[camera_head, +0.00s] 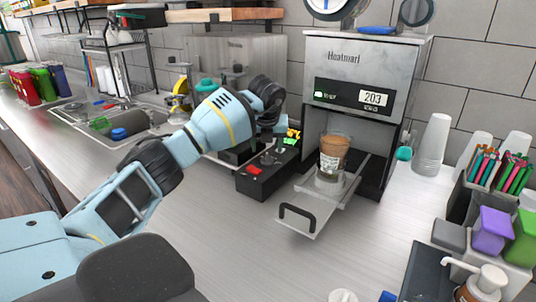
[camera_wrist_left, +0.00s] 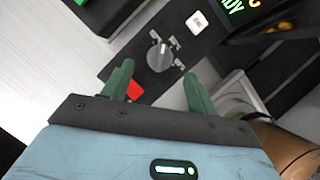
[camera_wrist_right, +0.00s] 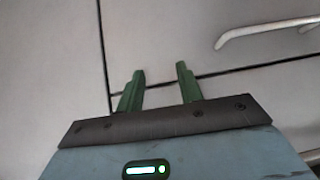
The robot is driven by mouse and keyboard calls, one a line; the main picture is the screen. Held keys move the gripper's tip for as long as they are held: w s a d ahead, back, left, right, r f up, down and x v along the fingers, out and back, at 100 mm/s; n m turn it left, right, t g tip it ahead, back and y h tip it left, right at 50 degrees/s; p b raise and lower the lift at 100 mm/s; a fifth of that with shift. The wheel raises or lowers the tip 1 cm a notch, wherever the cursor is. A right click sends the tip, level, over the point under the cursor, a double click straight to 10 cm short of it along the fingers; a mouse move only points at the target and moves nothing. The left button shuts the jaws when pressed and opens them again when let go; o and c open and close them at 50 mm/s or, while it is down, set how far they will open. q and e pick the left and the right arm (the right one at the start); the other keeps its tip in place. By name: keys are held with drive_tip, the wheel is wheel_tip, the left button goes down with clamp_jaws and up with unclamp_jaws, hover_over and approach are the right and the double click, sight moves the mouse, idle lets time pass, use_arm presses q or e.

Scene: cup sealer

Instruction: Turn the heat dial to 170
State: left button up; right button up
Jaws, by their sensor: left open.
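The heat dial (camera_wrist_left: 159,57) is a grey round knob with a light pointer mark, on a black control box (camera_head: 262,186) beside the cup sealer (camera_head: 352,62). The sealer's display (camera_head: 372,98) reads 203. My left gripper (camera_wrist_left: 158,70) is open, its green fingers apart on either side of the dial's near edge; I cannot tell whether they touch it. In the head view my left gripper (camera_head: 268,112) is above the box and partly covers it. My right gripper (camera_wrist_right: 160,68) is open and empty, facing grey cabinet fronts.
A red switch (camera_head: 253,169) sits on the box near the left fingers. A filled cup (camera_head: 334,152) stands in the sealer's pulled-out tray (camera_head: 312,203). A handle (camera_wrist_right: 265,31) shows on the cabinets.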

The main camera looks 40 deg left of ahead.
sight(267, 156)
use_arm(q)
drive_tip(key=shift+x, duration=2.3)
drive_tip(key=c, duration=1)
